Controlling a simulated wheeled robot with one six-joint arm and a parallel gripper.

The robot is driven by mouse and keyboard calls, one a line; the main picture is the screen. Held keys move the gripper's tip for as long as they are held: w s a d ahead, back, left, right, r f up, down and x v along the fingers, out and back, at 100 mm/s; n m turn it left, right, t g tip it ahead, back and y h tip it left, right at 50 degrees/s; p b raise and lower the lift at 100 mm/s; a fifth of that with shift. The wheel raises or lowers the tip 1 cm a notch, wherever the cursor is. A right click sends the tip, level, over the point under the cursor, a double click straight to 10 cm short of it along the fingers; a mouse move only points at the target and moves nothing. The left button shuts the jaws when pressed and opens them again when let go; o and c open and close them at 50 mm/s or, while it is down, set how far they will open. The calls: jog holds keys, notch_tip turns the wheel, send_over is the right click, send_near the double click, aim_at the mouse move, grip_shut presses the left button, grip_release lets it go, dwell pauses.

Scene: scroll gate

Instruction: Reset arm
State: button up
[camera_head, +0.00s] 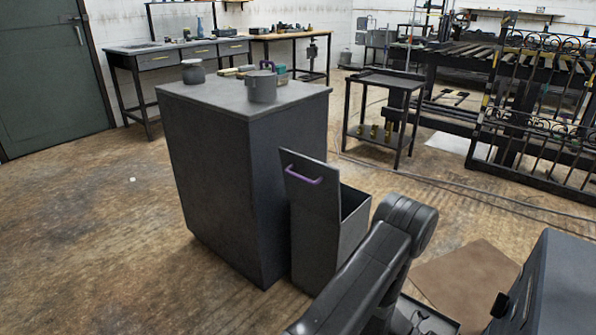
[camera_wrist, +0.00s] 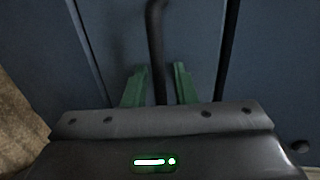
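My arm (camera_head: 375,265) reaches up from the bottom of the head view, its dark links bent at a rounded joint right of the open drawer. My gripper does not show clearly in that view. In the wrist view, my gripper (camera_wrist: 159,85) has two green fingers standing apart. A dark vertical bar (camera_wrist: 154,35) shows in the gap between them, with space on both sides; I see no finger closed on it. Behind is a dark blue-grey panel surface (camera_wrist: 110,40) with vertical seams. Whether the bar touches the gripper is not clear.
A dark grey cabinet (camera_head: 215,180) has a pulled-out drawer (camera_head: 335,235) with a purple handle (camera_head: 301,174), close to my arm. A pot (camera_head: 262,87) stands on top. A blue-grey box (camera_head: 555,290) is at lower right. The floor at left is open.

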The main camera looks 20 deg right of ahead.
jog(key=p+v, duration=0.3)
jog(key=v, duration=1)
jog(key=b+x, duration=0.3)
jog(key=x, duration=1)
jog(key=shift+s, duration=0.1)
jog(key=f+p+v, duration=0.1)
jog(key=p+v, duration=0.2)
jog(key=v, duration=1.4)
jog(key=s+a+r+m+t+y+p, duration=0.1)
jog(key=s+r+m+t+y, duration=0.4)
jog(key=r+m, duration=0.7)
jog(key=shift+s+m+t+y, duration=0.4)
jog(key=shift+s+m+t, duration=0.7)
jog(key=shift+m+t, duration=0.6)
jog(key=shift+r, duration=0.15)
